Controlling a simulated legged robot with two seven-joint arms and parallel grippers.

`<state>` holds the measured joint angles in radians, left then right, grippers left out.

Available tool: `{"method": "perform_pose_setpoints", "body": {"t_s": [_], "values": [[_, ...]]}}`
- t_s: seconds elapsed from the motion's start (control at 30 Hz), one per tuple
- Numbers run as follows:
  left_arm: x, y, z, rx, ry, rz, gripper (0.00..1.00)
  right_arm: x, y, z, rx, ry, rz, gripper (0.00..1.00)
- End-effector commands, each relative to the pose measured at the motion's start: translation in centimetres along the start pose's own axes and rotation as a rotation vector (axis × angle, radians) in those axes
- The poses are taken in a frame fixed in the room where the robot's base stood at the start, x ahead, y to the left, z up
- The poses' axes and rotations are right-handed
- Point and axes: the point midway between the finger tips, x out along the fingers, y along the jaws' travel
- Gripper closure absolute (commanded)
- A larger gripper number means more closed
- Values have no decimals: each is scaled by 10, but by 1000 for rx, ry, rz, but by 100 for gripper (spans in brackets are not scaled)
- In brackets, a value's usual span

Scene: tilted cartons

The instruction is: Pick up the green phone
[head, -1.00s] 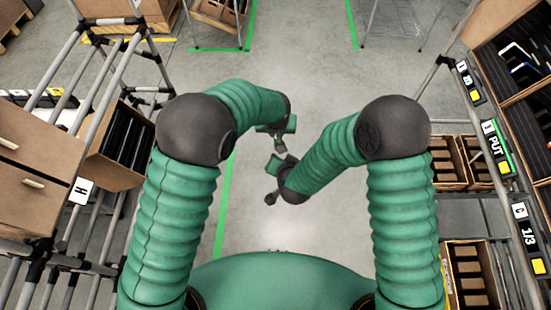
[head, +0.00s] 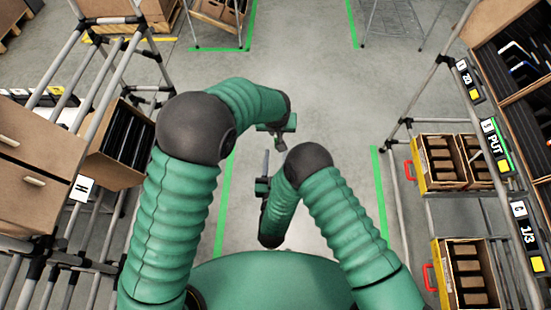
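I cannot make out a green phone in the head view. Several thin, phone-like items with white, blue and red edges (head: 520,62) stand in a tilted carton on the right rack, too small to tell apart. My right gripper (head: 265,170) is over the aisle floor, left of my right elbow and far from that carton. Its fingers are small and seen edge-on, so their opening is unclear. My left gripper (head: 281,136) hangs just above it in the picture, away from both racks. Its opening is also unclear. I see nothing held in either gripper.
The right rack has a label strip (head: 494,140) reading PUT and lower boxes with brown packs (head: 440,160); red handles (head: 410,171) stick out towards the aisle. The left rack has a carton of dark, upright items (head: 124,139) and brown drawers (head: 25,185). The aisle floor (head: 335,100) is clear.

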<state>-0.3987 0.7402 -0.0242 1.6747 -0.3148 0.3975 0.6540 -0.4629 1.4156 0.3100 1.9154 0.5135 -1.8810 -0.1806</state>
Motion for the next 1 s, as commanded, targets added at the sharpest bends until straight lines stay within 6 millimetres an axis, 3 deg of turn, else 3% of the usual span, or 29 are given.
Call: {"method": "perform_pose_setpoints", "body": {"t_s": [0.4, 0.6, 1.0], "values": [[0, 0, 0, 0, 1, 0, 100, 77, 1, -1, 2, 3, 2, 61], [-1, 0, 0, 0, 1, 0, 100, 106, 0, 0, 1, 1, 1, 61], [-1, 0, 0, 0, 1, 0, 100, 114, 0, 0, 0, -1, 0, 61]]}}
